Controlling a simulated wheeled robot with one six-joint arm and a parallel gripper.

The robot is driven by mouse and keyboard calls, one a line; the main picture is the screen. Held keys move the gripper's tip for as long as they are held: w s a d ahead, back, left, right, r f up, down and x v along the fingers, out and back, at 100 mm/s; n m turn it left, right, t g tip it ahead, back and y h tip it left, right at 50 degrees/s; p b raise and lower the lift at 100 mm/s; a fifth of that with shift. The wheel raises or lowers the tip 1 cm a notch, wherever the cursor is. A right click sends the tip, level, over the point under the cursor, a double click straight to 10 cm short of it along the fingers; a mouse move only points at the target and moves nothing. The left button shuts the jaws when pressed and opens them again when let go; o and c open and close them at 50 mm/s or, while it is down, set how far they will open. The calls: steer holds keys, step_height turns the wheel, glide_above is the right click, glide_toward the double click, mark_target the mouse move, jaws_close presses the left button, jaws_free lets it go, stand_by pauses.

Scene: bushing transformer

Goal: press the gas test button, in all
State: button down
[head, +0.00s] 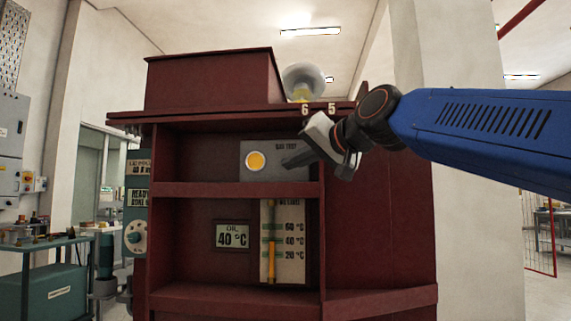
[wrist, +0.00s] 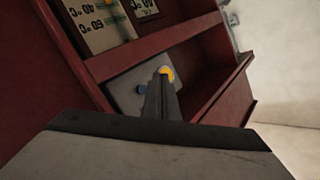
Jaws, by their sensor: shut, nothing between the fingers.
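The round yellow gas test button (head: 255,161) sits in a pale ring on a grey panel (head: 285,148) marked "GAS TEST", in the upper bay of the dark red cabinet. My gripper (head: 284,163) is shut and empty, its dark fingertips just right of the button in the head view. In the wrist view the button (wrist: 167,72) shows at the tips of my closed fingers (wrist: 162,76), which cover part of it. I cannot tell whether the tips touch the button or the panel.
A red shelf ledge (head: 236,189) runs below the panel. Under it are an oil display (head: 232,236) reading 40 °C and a scale plate (head: 290,242) with a yellow column. A small blue part (wrist: 142,89) shows beside the fingers in the wrist view.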

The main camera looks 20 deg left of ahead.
steer(key=shift+s+a+r+y, duration=0.15)
steer(key=shift+a+r, duration=0.3)
steer(key=shift+a, duration=0.1)
steer(key=shift+s+a+r+y, duration=0.15)
steer(key=shift+a+r, duration=0.3)
steer(key=shift+a, duration=0.05)
steer(key=shift+w+a, duration=0.35)
steer(key=shift+w, duration=1.1)
steer(key=shift+w+a, duration=0.3)
steer(key=shift+w, duration=1.1)
steer(key=shift+w+a, duration=0.35)
steer(key=shift+w, duration=1.1)
steer(key=shift+w+a, duration=0.1)
steer(key=shift+w, duration=0.3)
steer(key=shift+w+a, duration=0.1)
steer(key=shift+w, duration=0.4)
steer(key=shift+s, duration=0.1)
steer(key=shift+s+d, duration=0.2)
steer(key=shift+s, duration=0.65)
